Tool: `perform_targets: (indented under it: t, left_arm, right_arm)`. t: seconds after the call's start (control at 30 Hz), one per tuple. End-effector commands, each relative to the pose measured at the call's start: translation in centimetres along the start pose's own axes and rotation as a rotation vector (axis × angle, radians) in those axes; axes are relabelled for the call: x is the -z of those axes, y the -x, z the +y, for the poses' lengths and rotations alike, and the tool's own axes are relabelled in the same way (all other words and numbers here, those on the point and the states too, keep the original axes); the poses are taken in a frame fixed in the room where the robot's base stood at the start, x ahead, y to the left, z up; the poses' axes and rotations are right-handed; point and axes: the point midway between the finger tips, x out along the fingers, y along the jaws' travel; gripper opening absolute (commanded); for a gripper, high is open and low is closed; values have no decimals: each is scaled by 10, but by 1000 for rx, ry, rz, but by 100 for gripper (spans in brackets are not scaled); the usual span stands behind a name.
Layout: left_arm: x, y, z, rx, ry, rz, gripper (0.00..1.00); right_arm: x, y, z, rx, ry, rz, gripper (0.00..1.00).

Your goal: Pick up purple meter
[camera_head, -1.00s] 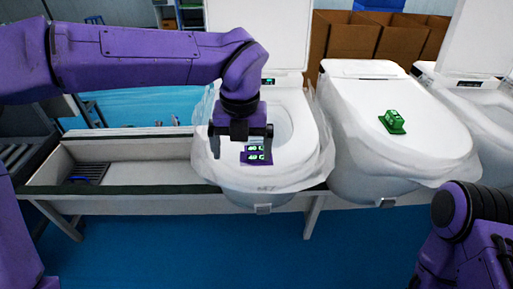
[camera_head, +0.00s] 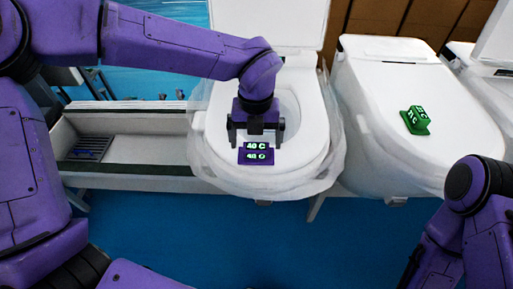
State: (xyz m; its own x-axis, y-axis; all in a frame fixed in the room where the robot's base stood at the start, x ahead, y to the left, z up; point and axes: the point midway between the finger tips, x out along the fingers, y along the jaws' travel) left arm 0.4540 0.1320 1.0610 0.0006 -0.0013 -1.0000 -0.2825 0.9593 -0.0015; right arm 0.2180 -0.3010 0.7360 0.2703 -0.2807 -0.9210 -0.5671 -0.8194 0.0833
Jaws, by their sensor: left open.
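The purple meter (camera_head: 257,154) has green lit digits and rests on the front rim of the open white toilet (camera_head: 310,165). My left gripper (camera_head: 256,139) points down just above and behind the meter in the picture. Its two dark fingers are spread apart, with nothing seen between them. I cannot tell whether the fingers touch the meter. My right arm (camera_head: 480,225) shows at the lower right, but its fingertips are not clearly seen.
A green meter (camera_head: 416,120) sits on the closed lid of the toilet (camera_head: 385,85) to the right. A conveyor trough (camera_head: 130,120) with a dark grate (camera_head: 93,148) lies to the left. Blue floor (camera_head: 300,250) is clear in front.

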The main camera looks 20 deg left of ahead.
Motion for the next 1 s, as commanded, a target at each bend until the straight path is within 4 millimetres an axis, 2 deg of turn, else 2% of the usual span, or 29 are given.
perform_targets:
  t: [0.07,0.2,0.4,0.43,0.47,0.6,0.67,0.7,0.87,1.0]
  left_arm:
    - [0,-10,1,-5,-3,4,100]
    - [0,-31,0,-2,-4,1,100]
    - [-1,-34,-1,-1,-5,0,100]
    - [-1,-34,-1,-1,-5,0,97]
    - [-1,-34,-1,-1,-5,0,87]
    - [-1,-34,0,-1,-5,0,41]
    - [-1,-33,-1,0,-5,-1,39]
    - [-1,-33,-1,0,-5,-1,34]
    - [-1,-33,-1,0,-5,-1,34]
    - [-2,-25,-1,2,-3,-3,34]
  right_arm:
    - [5,12,1,0,0,1,43]
    - [5,12,1,0,0,1,43]
    - [5,11,1,0,0,0,43]
    - [5,11,1,0,0,0,43]
    - [5,11,1,0,0,0,43]
    - [5,11,1,0,0,0,43]
    - [5,11,1,0,0,0,43]
    - [5,11,1,0,0,0,43]
    - [5,11,1,0,0,0,43]
    - [4,9,1,0,0,0,43]
